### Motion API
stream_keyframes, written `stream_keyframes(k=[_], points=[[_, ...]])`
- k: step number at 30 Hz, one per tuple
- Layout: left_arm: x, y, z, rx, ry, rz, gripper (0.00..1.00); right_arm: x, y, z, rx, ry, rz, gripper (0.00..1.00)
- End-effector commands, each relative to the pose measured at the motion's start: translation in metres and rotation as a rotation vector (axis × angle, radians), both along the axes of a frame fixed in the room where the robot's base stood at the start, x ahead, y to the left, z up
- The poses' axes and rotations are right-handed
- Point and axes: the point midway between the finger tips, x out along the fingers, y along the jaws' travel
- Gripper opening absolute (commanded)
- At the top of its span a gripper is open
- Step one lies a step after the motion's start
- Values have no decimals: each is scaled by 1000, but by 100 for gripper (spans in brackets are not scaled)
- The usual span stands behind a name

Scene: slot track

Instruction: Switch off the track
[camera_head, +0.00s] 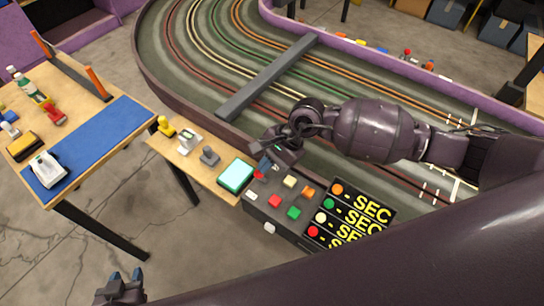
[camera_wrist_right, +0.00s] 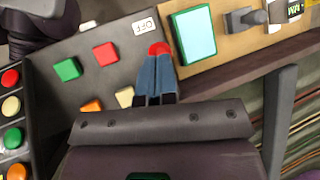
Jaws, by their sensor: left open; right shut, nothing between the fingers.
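A dark control box (camera_head: 262,212) stands beside the track, with coloured buttons and a white OFF label (camera_wrist_right: 145,26) on its top. A red knob (camera_wrist_right: 160,48) sits near the label; it also shows in the head view (camera_head: 259,174). My right gripper (camera_wrist_right: 154,78) is shut with nothing between its blue fingers. Its tips are right at the red knob; I cannot tell whether they touch it. The knob's lower part is hidden by the fingers. My left gripper (camera_head: 126,275) is open and empty, low at the left, away from the box.
A teal-lit pad (camera_head: 236,175) and small controllers (camera_head: 188,140) lie on the wooden ledge beside the box. A SEC display panel (camera_head: 350,215) stands at the box's right. The slot track (camera_head: 205,75) with a grey bridge (camera_head: 268,77) lies behind. A workbench (camera_head: 100,150) holds toy cars.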

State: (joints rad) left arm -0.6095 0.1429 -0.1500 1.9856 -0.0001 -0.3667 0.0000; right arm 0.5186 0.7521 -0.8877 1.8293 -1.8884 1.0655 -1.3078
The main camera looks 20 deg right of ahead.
Motion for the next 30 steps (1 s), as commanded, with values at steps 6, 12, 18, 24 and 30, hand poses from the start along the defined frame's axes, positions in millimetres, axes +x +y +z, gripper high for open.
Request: stream_keyframes(k=[6, 12, 18, 24, 30], points=[[4, -1, 2, -1, -7, -1, 43, 0, -1, -2, 1, 5, -1, 0], [7, -2, 6, -2, -15, -3, 43, 0, -1, 3, 3, 4, -1, 0], [9, -2, 12, -2, -21, -3, 43, 0, -1, 12, 3, 4, -1, 0], [9, -2, 14, -1, -23, -3, 43, 0, -1, 15, 3, 5, 0, 0], [8, -1, 13, -1, -20, -3, 43, 0, -1, 15, 3, 6, -1, 0]])
